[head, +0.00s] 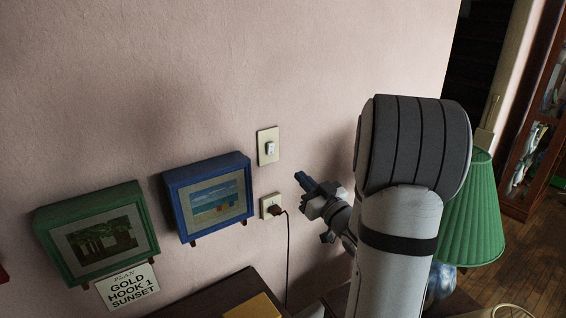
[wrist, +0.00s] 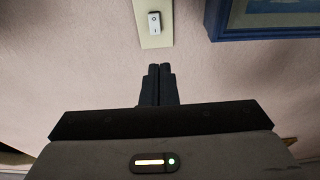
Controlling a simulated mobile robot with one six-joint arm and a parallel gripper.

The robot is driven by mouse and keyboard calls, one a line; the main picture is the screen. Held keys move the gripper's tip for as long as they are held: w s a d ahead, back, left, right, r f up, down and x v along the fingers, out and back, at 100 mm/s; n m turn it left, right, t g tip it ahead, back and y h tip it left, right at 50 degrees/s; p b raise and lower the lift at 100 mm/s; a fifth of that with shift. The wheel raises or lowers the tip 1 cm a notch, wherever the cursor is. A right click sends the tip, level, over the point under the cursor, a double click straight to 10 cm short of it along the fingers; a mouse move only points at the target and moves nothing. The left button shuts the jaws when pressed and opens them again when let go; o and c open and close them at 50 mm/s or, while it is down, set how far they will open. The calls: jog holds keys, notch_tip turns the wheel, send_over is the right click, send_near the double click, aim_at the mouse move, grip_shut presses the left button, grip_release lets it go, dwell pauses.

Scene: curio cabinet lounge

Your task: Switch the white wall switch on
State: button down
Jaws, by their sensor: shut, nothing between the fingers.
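My gripper (head: 300,177) is shut and empty. In the head view its fingertips are to the lower right of the switch. In the wrist view the closed fingertips (wrist: 160,68) point toward the plate and appear apart from it. I cannot tell which way the rocker is tipped.
A socket (head: 268,201) with a brown plug and hanging cord is below the switch. A blue-framed picture (head: 180,212) and a green-framed one (head: 50,250) hang to the left, above a sign (head: 127,287). A green lamp (head: 475,210) stands right of my arm.

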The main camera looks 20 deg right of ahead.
jog(key=p, duration=0.5)
send_near(270, 145)
jog(key=x, duration=0.5)
jog(key=shift+p+x, duration=0.3)
jog(key=shift+x, duration=0.55)
jog(key=shift+w+b, duration=0.1)
jog(key=shift+b, duration=0.4)
jog(key=shift+w+b, duration=0.15)
jog(key=shift+b, duration=0.35)
jog(key=shift+a+r, duration=0.1)
jog(key=shift+r, duration=0.15)
jog(key=s+d+r+b, duration=0.1)
jog(key=s+b, duration=0.1)
jog(key=s, duration=0.4)
jog(key=s+d+r+b, duration=0.1)
jog(key=s+r+b, duration=0.1)
jog(key=s, duration=0.5)
jog(key=shift+s+d, duration=0.15)
jog(key=shift+d, duration=0.15)
